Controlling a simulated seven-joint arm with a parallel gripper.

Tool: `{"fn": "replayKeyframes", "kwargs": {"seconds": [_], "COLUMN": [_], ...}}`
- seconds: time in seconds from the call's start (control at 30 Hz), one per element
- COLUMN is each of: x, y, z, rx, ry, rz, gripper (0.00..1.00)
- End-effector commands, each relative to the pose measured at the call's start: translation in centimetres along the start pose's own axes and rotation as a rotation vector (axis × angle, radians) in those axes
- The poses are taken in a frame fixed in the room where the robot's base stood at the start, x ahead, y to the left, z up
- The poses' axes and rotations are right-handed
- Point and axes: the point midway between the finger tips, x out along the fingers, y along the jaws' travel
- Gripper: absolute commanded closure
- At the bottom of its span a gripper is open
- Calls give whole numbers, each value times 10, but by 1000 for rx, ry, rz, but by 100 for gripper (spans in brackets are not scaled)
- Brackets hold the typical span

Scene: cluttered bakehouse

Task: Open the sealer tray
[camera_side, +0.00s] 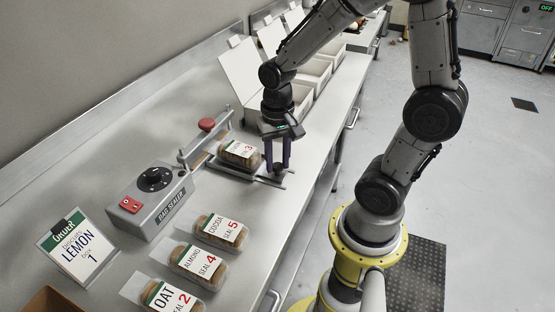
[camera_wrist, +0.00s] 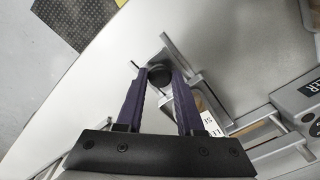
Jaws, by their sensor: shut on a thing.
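The bag sealer (camera_side: 152,200) is a grey box with a dial and a red switch, and it also shows at the right of the wrist view (camera_wrist: 298,98). Its metal tray (camera_side: 270,181) lies to the right of the box on the table. A bag labelled 3 (camera_side: 240,152) lies at the tray, under or beside the red-knobbed sealer arm (camera_side: 207,125); the exact contact is unclear. My gripper (camera_side: 277,164) points down at the tray's front end. Its purple fingers are shut on the round black tray knob (camera_wrist: 160,75), one on each side.
Bags labelled 5 (camera_side: 220,231), 4 (camera_side: 197,260) and 2 (camera_side: 168,294) lie nearer the camera. A lemon order card (camera_side: 77,248) stands at the left. Open white boxes (camera_side: 312,72) line the back. The table (camera_side: 325,135) is clear right of the tray, up to its edge.

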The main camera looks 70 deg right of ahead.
Motion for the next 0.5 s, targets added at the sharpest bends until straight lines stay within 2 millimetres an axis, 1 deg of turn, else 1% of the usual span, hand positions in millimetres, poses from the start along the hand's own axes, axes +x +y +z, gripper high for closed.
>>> {"fn": "replayKeyframes", "kwargs": {"seconds": [0.13,0.33,0.5], "x": [-2,-2,-1], "y": [9,31,39], "z": [8,30,39], "rx": [2,3,1], "ry": [4,5,4], "rz": [-3,-3,-2], "gripper": [100,100,100]}}
